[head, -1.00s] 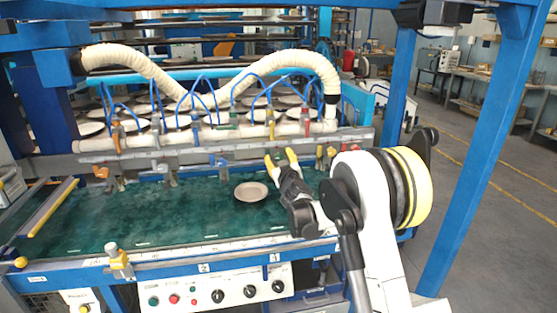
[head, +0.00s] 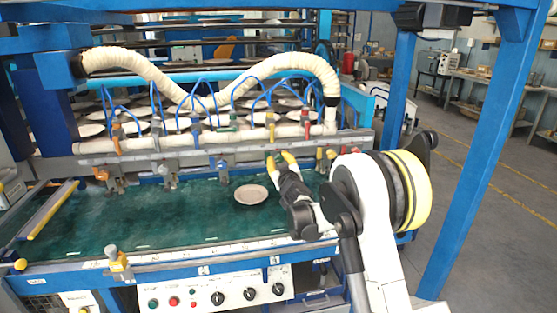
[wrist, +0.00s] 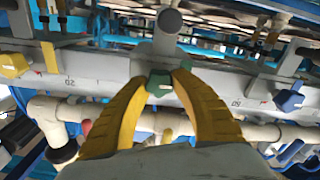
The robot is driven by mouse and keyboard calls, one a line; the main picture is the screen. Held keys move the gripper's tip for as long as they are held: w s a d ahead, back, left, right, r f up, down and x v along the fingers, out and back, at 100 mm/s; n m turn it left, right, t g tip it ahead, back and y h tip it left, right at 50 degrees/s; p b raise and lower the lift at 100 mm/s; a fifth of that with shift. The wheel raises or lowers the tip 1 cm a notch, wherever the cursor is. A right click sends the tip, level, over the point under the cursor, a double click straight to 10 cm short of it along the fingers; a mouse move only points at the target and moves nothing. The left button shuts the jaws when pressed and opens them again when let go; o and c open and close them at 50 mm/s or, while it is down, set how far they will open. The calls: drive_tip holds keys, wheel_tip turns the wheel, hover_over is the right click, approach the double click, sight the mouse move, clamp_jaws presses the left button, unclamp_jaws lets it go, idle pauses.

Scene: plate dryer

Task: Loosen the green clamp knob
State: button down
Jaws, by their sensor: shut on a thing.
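The green clamp knob (wrist: 159,84) sits on the grey rail, in the centre of the wrist view. My gripper (wrist: 160,81) has its two yellow fingers shut on it, one fingertip on each side. In the head view my gripper (head: 279,161) is at the rail, right of the middle, above the green belt. The knob cannot be made out there, hidden at the fingers.
A blue knob (wrist: 289,100) and a yellow knob (wrist: 14,62) stand on the rail on either side, apart from my fingers. White pipe and blue hoses run close by. A pale plate (head: 251,194) lies on the green belt (head: 160,215) below.

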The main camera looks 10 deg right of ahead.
drive_tip(key=n, duration=0.6)
drive_tip(key=shift+a, duration=0.1)
drive_tip(key=n, duration=0.5)
drive_tip(key=shift+f, duration=0.1)
drive_tip(key=n, duration=0.6)
drive_tip(key=shift+f+n, duration=0.1)
drive_tip(key=shift+n, duration=0.2)
drive_tip(key=n, duration=0.5)
drive_tip(key=shift+n, duration=0.4)
drive_tip(key=c, duration=1)
unclamp_jaws()
drive_tip(key=shift+c, duration=0.2)
drive_tip(key=shift+f, duration=0.1)
